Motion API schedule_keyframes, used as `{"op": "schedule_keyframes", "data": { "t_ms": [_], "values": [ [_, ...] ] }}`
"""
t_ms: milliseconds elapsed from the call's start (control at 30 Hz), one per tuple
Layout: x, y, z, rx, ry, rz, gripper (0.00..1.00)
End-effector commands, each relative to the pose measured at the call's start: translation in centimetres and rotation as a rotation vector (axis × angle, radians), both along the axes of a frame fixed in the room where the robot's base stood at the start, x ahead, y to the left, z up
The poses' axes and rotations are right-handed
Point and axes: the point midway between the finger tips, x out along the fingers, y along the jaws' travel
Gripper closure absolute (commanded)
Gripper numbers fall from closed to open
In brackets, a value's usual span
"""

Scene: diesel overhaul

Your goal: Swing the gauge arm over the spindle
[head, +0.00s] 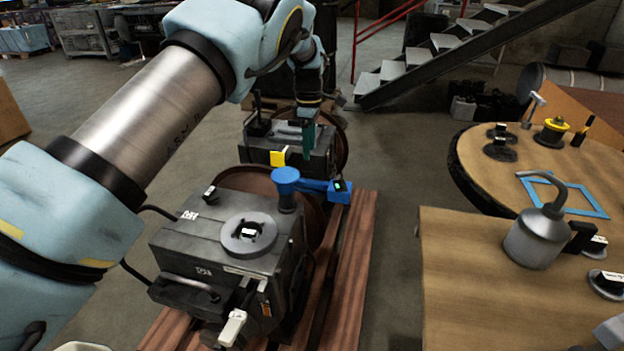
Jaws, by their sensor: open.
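The blue gauge arm (314,185) extends right from a round blue post (286,190) at the back right corner of the near grey machine. Its free end carries a box with a small green display (340,187), out to the side of the machine. My gripper (308,138) points down beyond the gauge arm, in front of the far machine. It is open, with dark green fingers apart from the gauge arm.
A second grey machine (262,147) with a yellow tab (278,158) stands behind. Both machines rest by wooden beams (352,270). At right are a round table (480,190) and a wooden bench (460,290) with an oil can (536,238). Floor between is clear.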

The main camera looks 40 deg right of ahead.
Motion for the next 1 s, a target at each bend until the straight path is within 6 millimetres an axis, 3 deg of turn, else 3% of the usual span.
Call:
{"op": "schedule_keyframes", "data": {
  "t_ms": [167,600,800,1000],
  "values": [
    [-0.6,-0.6,-1.4,0.004,0.0,0.003,0.45],
    [-0.6,-0.5,-8.9,0.004,0.0,0.002,0.45],
    [-0.6,-0.5,-10.6,0.001,0.0,0.002,0.45],
    [-0.5,-0.5,-10.9,0.001,-0.001,0.002,0.45]
  ]
}}
